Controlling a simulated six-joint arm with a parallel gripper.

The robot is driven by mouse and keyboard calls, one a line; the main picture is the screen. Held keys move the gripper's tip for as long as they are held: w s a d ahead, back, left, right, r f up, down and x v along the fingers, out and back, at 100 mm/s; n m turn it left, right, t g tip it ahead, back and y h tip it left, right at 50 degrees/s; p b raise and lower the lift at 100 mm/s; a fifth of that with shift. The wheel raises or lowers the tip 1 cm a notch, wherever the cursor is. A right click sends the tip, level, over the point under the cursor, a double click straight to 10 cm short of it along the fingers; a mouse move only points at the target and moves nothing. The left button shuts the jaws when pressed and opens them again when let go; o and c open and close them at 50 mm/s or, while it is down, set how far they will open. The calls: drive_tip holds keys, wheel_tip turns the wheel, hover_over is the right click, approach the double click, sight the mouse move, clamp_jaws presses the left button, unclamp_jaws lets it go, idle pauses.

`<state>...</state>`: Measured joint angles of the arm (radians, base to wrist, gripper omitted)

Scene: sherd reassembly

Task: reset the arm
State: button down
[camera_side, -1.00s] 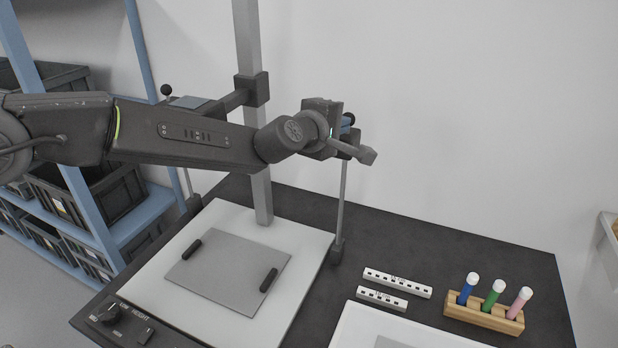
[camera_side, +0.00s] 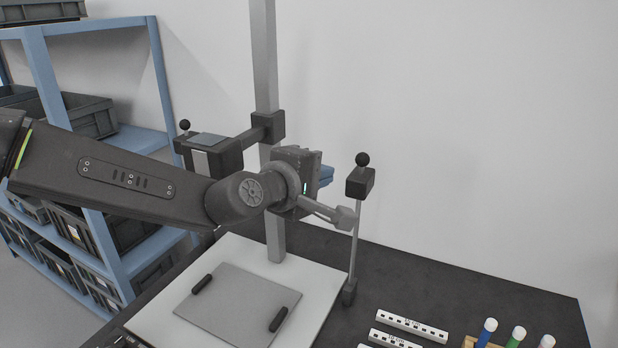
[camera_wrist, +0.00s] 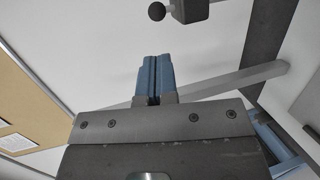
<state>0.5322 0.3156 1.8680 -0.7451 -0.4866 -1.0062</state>
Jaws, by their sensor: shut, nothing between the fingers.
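My gripper (camera_wrist: 154,78) shows in the wrist view with its two blue fingers together and nothing between them. In the side view my gripper (camera_side: 326,174) is partly hidden behind the wrist, with only a bit of blue finger showing. It is held in the air above the copy stand's white base (camera_side: 318,292), between the upright column (camera_side: 265,60) and a thin side post (camera_side: 354,245). No sherd shows in any view.
A grey plate (camera_side: 235,303) with two black bars lies on the white base. Blue shelving (camera_side: 95,190) with dark crates stands at left. A black lamp head (camera_side: 360,180) tops the thin post.

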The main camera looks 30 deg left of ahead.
drive_tip(key=s+a+r+m+g+h, duration=0.1)
drive_tip(key=s+a+r+m+g, duration=0.2)
drive_tip(key=s+a+m, duration=0.65)
drive_tip(key=s+a+f+m+g+y, duration=0.2)
drive_tip(key=s+a, duration=0.4)
drive_tip(key=s, duration=0.4)
drive_tip(key=s+a+f+m+g+y, duration=0.2)
drive_tip(key=s+a+f+m+g, duration=0.2)
drive_tip(key=s, duration=0.7)
drive_tip(key=a+f, duration=0.2)
drive_tip(key=a, duration=0.1)
drive_tip(key=shift+s+a+m, duration=0.15)
drive_tip(key=shift+a+m, duration=0.15)
drive_tip(key=shift+m, duration=0.05)
